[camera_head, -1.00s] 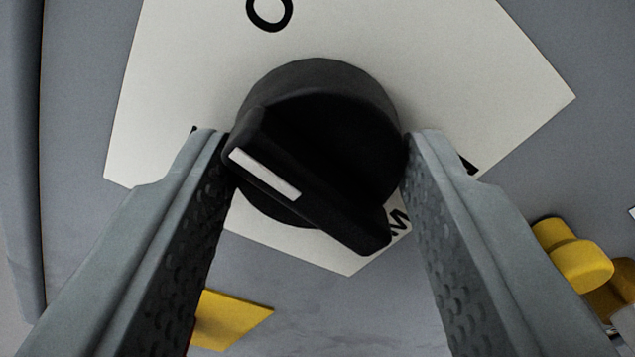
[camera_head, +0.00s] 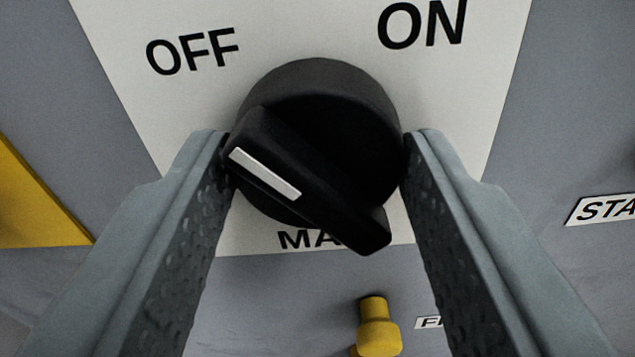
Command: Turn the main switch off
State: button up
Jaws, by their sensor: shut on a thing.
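The main switch (camera_head: 325,130) is a black rotary knob with a raised handle bar and a white pointer line, in the middle of the view. Its white line lies at the upper-left end of the bar, on the side of the OFF lettering (camera_head: 193,50). The ON lettering (camera_head: 422,25) is at the upper right. Both are printed on a white plate (camera_head: 300,30) behind the knob. My gripper (camera_head: 317,150) is shut on the knob, one finger on its left side and one on its right. The lettering below the knob is partly hidden by the handle bar.
The panel around the plate is grey. A yellow plate (camera_head: 35,195) is at the left. A yellow knob (camera_head: 377,328) sticks out below, beside a small label (camera_head: 428,322). A label reading STA (camera_head: 605,208), cut off, is at the right edge.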

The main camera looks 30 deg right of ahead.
jog(key=shift+f+n, duration=0.1)
jog(key=shift+n, duration=0.4)
dwell(0.3)
jog(key=o, duration=1)
jog(key=v, duration=1.7)
jog(key=shift+s, duration=0.2)
jog(key=shift+a, duration=0.15)
